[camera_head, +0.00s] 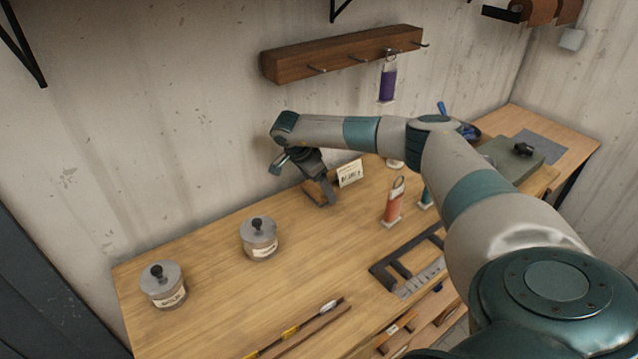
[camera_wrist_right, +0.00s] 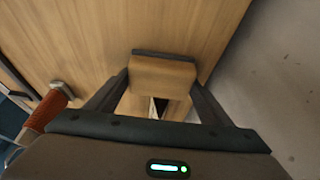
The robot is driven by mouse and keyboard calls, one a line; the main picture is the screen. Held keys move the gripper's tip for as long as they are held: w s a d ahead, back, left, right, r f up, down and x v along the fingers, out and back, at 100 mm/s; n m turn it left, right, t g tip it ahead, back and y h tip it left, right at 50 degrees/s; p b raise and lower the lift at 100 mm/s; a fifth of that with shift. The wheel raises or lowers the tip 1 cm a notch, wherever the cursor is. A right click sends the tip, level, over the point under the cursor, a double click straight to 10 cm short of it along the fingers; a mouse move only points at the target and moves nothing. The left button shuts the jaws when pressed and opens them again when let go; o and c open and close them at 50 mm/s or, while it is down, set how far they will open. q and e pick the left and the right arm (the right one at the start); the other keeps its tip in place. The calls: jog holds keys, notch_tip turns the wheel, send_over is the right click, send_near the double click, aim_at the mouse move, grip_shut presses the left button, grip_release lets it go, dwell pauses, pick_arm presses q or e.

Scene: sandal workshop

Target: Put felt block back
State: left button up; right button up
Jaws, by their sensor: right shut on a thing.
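My right gripper (camera_head: 320,196) reaches over the back of the wooden workbench (camera_head: 215,290), pointing down, close to the wall. In the right wrist view its two dark fingers (camera_wrist_right: 160,95) are shut on a wood-coloured block with a dark strip along its far edge (camera_wrist_right: 162,73), which I take to be the felt block. In the head view the block is small and partly hidden by the fingers. I cannot tell whether it touches the bench top. A small white label card (camera_head: 349,173) stands just right of the gripper. My left gripper is not in view.
Two lidded grey jars (camera_head: 259,245) (camera_head: 162,290) stand to the left. An orange tagged item (camera_head: 393,208) stands to the right, behind a dark slotted tray (camera_head: 384,280). A purple item (camera_head: 387,85) hangs from the hook rack (camera_head: 325,58). Bench between jars and gripper is clear.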

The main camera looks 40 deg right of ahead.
aim_at(318, 185)
jog(key=o, duration=0.9)
jog(key=shift+b+v, duration=0.5)
jog(key=shift+v, duration=0.4)
jog(key=b+v, duration=0.1)
jog(key=v, duration=0.1)
jog(key=shift+w+a+r, duration=0.1)
jog(key=shift+a+r, duration=0.05)
jog(key=shift+r, duration=0.15)
jog(key=a+b, duration=0.1)
jog(key=a, duration=0.2)
jog(key=a+b, duration=0.1)
jog(key=a, duration=0.2)
jog(key=w+a+b, duration=0.1)
jog(key=a, duration=0.2)
jog(key=shift+a+r, duration=0.15)
jog(key=shift+a, duration=0.2)
jog(key=shift+w+a+r+b, duration=0.1)
jog(key=shift+a+b, duration=0.4)
jog(key=shift+a, duration=0.7)
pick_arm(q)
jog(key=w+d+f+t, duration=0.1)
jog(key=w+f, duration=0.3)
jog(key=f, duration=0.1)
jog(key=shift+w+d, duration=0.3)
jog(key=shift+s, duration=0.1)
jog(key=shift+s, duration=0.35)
